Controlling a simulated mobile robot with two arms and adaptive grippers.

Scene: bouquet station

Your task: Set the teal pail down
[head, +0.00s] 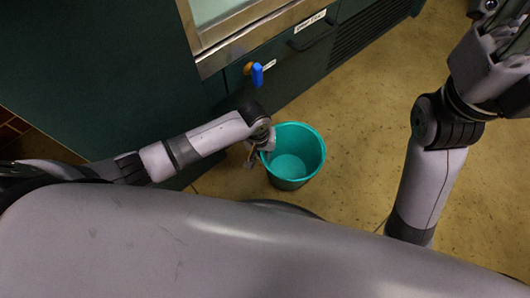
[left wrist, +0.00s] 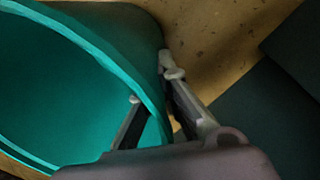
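The teal pail (head: 291,168) is upright below the counter front in the head view, its inside empty. Whether its base rests on the floor is hard to tell. My left gripper (head: 256,158) is at the pail's left rim. In the left wrist view the pail (left wrist: 60,100) fills the left side. There my left gripper (left wrist: 150,80) straddles the rim, one finger inside and one outside.
Dark green cabinets (head: 120,75) with a metal-edged counter (head: 250,32) stand to the left and behind the pail. A blue-handled item (head: 257,75) sticks out from the cabinet front. The tan floor (head: 370,130) is clear to the pail's right.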

